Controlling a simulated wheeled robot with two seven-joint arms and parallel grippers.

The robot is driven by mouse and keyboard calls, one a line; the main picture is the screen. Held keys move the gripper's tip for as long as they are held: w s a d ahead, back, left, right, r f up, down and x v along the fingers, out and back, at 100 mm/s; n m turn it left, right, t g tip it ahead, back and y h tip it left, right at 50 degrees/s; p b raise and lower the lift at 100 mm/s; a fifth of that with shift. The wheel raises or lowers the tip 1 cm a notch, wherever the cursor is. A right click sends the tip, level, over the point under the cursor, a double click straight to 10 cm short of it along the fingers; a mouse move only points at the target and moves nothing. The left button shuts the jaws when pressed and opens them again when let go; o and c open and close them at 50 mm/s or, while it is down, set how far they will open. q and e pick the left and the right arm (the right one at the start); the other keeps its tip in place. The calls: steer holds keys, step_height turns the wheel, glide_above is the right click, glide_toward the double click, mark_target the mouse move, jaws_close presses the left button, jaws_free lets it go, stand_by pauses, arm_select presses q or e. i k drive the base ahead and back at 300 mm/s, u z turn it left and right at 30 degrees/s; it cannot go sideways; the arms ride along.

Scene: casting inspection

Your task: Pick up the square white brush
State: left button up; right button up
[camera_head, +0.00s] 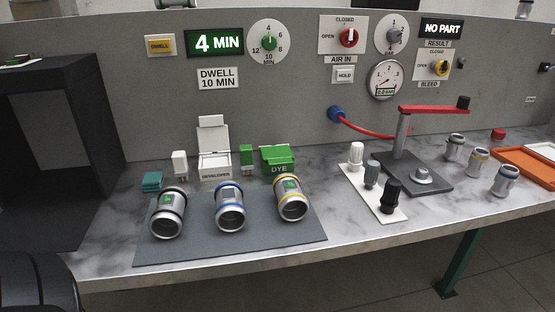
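The white brush (180,164) is a small block with a squarish wide upper part and a narrower lower part. It stands upright at the back of the bench, just left of the white developer box (214,166). A similar green brush (246,158) stands between the developer box and the green dye box (278,160). Nothing touches the white brush that I can see. Neither of my grippers is in view.
Three metal cylinders with black, blue and yellow rings (230,207) lie on a grey mat (290,238) in front of the brushes. Teal blocks (152,181) sit left of the white brush. A black booth (110,125) stands at far left. A red-levered fixture (432,180) is at right.

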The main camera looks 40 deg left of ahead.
mark_target(179, 158)
steer(key=z, duration=1.1)
steer(key=k, duration=0.8)
steer(key=u, duration=1.45)
